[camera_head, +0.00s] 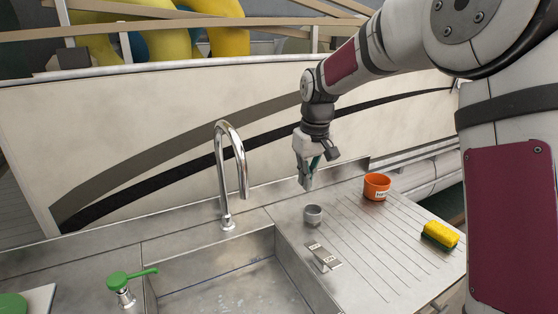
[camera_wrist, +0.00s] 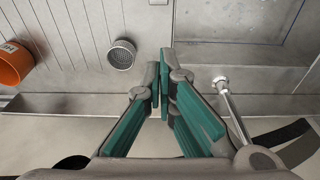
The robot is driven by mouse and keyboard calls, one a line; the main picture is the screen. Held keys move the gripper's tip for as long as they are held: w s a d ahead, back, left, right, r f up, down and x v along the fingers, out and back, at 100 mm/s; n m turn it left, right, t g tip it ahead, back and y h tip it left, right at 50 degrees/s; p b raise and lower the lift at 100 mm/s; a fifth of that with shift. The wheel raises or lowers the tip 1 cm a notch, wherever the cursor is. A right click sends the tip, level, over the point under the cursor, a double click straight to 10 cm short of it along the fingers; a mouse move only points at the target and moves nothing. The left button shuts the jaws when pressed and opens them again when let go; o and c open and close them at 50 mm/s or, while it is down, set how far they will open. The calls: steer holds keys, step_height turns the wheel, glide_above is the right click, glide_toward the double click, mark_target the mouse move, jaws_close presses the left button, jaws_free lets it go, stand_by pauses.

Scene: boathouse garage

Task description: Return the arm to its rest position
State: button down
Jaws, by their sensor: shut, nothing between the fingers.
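My arm reaches in from the right in the head view, with my gripper (camera_head: 307,184) pointing down above the back edge of the sink counter. In the wrist view my gripper (camera_wrist: 160,75) has its teal-padded fingers together at the tips, with nothing between them. A small grey cup (camera_head: 313,215) stands on the counter just below the fingertips in the head view, apart from them. The grey cup also shows in the wrist view (camera_wrist: 121,54), left of the fingers, and its perforated face is visible.
An orange pot (camera_head: 376,187) and a yellow-green sponge (camera_head: 440,235) sit on the ribbed drainboard (camera_head: 385,250). A tall faucet (camera_head: 228,180) rises behind the sink basin (camera_head: 230,290). A small metal piece (camera_head: 323,257) lies by the basin edge. A green-topped dispenser (camera_head: 128,285) stands left. A boat hull (camera_head: 120,140) stands behind.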

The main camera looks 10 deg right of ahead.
steer(key=s+d+r+m+t+h, duration=0.1)
steer(key=s+r, duration=0.4)
steer(key=s, duration=0.8)
steer(key=s+d+r+m+t, duration=0.15)
steer(key=s+r, duration=0.35)
steer(key=s, duration=0.8)
steer(key=s+f+m, duration=0.1)
steer(key=s+f, duration=0.1)
steer(key=s, duration=0.6)
steer(key=shift+s+a+f+t+y, duration=0.25)
steer(key=shift+a+f+t+y, duration=0.1)
steer(key=shift+t, duration=0.1)
